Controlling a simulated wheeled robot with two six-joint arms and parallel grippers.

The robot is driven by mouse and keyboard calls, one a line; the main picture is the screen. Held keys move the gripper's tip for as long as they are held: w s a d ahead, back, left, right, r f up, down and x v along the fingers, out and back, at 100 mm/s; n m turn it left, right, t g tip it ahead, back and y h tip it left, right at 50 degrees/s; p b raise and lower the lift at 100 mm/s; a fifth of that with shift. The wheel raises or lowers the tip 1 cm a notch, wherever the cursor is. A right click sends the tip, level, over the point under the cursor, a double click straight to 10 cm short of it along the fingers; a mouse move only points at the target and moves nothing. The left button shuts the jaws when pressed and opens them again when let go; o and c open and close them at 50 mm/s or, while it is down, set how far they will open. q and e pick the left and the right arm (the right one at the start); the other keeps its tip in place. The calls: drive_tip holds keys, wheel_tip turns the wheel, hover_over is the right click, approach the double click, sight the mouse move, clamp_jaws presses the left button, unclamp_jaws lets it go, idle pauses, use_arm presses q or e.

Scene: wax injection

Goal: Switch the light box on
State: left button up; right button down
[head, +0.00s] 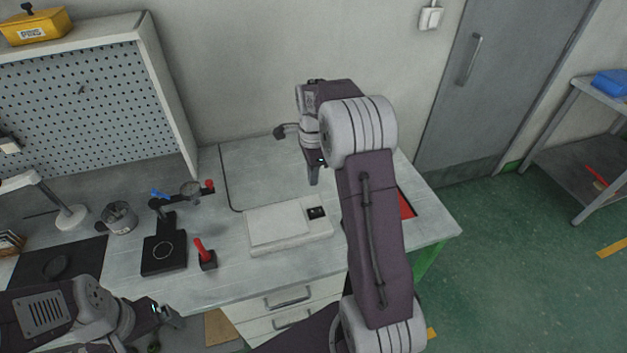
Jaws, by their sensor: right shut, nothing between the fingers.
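The light box (278,226) is a flat white box lying on the bench. Its pale top panel shows no visible glow. A small black switch (316,212) sits at its right end. My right gripper (314,180) points down with its fingers shut and empty. In the head view its tip appears just above and behind the switch; I cannot tell the exact height, but no contact is visible. My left gripper (170,316) is low at the left, in front of the bench, away from the light box; its fingers are too small to read.
A black stand with a magnifier (163,254), a red-handled tool (206,256), a metal pot (119,218) and a lamp (70,217) stand left of the light box. A red item (406,204) lies right, partly behind my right arm. A pegboard (85,105) rises behind.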

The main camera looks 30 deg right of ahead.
drive_tip(key=shift+d, duration=0.2)
drive_tip(key=s+n+t, duration=0.1)
drive_tip(key=n, duration=0.5)
drive_tip(key=s+n+t+b, duration=0.1)
drive_tip(key=n, duration=0.5)
drive_tip(key=s+d+n+t+b, duration=0.1)
drive_tip(key=n, duration=0.5)
drive_tip(key=shift+s+h, duration=0.25)
drive_tip(key=shift+h, duration=0.05)
drive_tip(key=shift+f, duration=0.1)
